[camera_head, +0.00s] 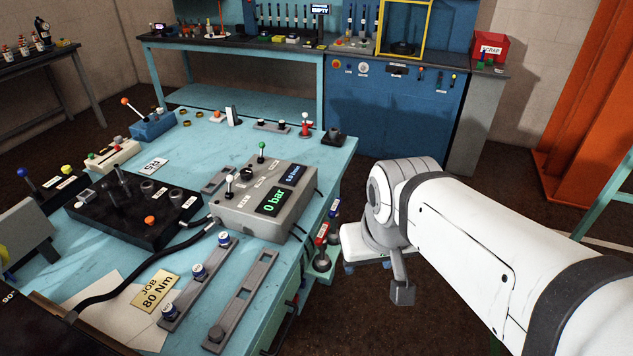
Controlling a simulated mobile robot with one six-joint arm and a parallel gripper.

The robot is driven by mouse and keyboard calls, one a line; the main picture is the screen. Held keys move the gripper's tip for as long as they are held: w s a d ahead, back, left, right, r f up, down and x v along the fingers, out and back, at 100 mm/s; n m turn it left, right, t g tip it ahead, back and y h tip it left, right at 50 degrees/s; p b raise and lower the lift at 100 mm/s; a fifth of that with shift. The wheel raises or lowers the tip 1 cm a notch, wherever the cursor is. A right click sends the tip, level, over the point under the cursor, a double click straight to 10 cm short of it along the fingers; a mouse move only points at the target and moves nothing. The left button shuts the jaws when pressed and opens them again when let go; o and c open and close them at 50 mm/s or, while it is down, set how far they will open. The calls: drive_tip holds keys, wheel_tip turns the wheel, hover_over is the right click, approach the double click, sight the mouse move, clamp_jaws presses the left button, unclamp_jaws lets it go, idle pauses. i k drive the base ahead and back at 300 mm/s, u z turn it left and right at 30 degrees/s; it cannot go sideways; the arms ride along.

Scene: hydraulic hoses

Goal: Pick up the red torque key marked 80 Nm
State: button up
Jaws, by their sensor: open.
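A red-handled tool (322,232), which looks like the red torque key, stands at the right edge of the blue bench. It is in a row of small tools with coloured tops; any marking on it is too small to read. My gripper (402,291) hangs at the end of my white arm, to the right of and a little lower in the picture than the red tool. It is open and apart from the tool. Only a dark grey part of it shows clearly; the rest is hidden or hard to make out.
The blue bench (220,150) holds a grey box (262,202) reading 0 bar, a yellow JOB 80 Nm card (155,289), slotted bars and a black hose. The floor at right is open.

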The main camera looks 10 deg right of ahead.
sight(322, 261)
drive_tip(key=k, duration=1.3)
drive_tip(key=z, duration=0.55)
drive_tip(key=i, duration=1.95)
drive_tip(key=u, duration=0.3)
